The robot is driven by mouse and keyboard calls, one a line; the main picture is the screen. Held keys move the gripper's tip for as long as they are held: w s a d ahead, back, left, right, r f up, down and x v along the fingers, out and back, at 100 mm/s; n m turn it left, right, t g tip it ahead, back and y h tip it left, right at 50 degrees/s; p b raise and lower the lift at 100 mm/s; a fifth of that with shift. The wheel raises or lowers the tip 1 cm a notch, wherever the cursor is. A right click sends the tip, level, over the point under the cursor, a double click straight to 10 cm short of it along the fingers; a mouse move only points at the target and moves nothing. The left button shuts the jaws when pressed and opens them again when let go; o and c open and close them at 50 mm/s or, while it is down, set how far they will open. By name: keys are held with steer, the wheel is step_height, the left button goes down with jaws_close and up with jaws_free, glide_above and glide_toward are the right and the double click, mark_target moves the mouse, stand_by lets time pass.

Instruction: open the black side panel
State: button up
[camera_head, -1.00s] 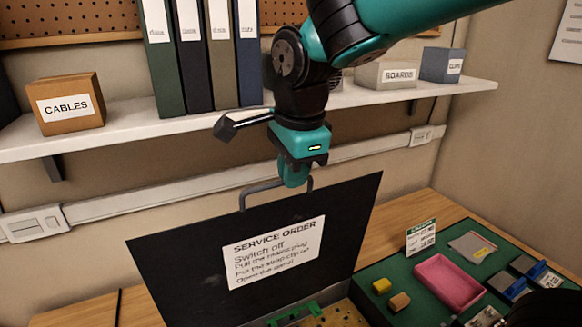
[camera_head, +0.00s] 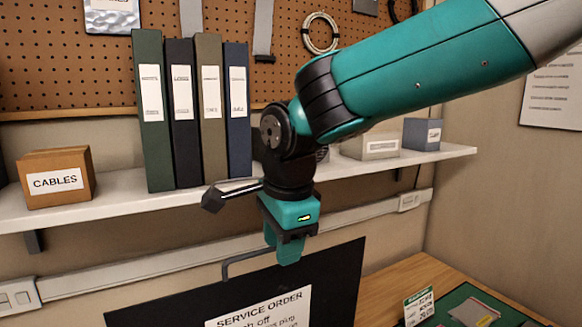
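The black side panel (camera_head: 335,275) stands upright and slightly slanted in the lower middle, with a white "SERVICE ORDER" sign (camera_head: 262,310) on its face. Its lower part is cut off by the picture's bottom edge. A dark bar handle (camera_head: 240,262) rises from the panel's top edge. My gripper (camera_head: 288,252) points down at the right part of this handle and hides its right end. The fingers overlap the handle and the panel's top edge in view. I cannot tell whether they are closed on the handle.
A white shelf (camera_head: 120,205) runs behind my arm, with a "CABLES" box (camera_head: 57,178), several binders (camera_head: 153,110) and small boxes (camera_head: 370,146). The wooden table (camera_head: 400,275) shows at the right, with a green mat (camera_head: 470,295) and a small sign card (camera_head: 419,305).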

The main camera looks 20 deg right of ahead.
steer(key=s+r, duration=0.3)
steer(key=r, duration=1.3)
steer(key=shift+d, duration=0.15)
steer(key=shift+f, duration=0.1)
